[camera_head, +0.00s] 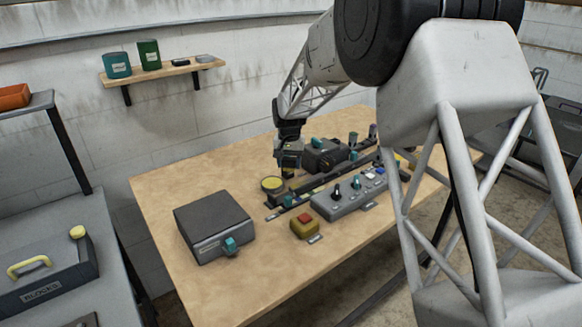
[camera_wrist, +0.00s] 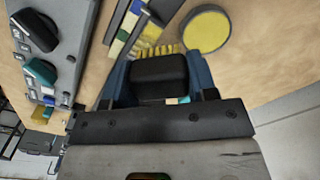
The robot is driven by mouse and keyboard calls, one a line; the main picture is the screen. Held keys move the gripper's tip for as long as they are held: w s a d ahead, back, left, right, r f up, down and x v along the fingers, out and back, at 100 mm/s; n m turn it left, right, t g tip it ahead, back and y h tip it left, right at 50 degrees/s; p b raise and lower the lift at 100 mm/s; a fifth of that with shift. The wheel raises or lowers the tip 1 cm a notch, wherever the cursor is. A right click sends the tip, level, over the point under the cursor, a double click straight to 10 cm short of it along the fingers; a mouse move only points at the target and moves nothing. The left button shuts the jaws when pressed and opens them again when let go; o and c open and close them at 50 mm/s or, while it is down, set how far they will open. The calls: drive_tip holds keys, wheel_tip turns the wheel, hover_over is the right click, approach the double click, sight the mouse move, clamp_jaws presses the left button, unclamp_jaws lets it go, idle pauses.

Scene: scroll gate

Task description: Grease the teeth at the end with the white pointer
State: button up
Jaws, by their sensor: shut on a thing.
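My gripper (camera_head: 288,166) is shut on a dark block-shaped brush (camera_wrist: 158,76), held between its blue fingers in the wrist view. Yellow bristles (camera_wrist: 152,48) show beyond the block. A round tin with a yellow top (camera_wrist: 205,30) is just right of the bristles and apart from them in the picture; it also shows in the head view (camera_head: 272,184), below and left of my gripper. A long dark rail (camera_head: 325,186) runs along the table. Its near end carries coloured strips (camera_wrist: 124,36), one white. I cannot make out the teeth or a white pointer for certain.
A grey control panel (camera_head: 350,195) with knobs stands in front of the rail. A yellow box with a red button (camera_head: 304,224) and a larger dark box (camera_head: 212,224) stand nearer. A dark machine (camera_head: 325,157) is behind the rail. The table's left part (camera_head: 165,180) is clear.

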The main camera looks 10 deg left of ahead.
drive_tip(key=shift+w+d, duration=0.1)
idle(0.3)
drive_tip(key=shift+w+d, duration=0.7)
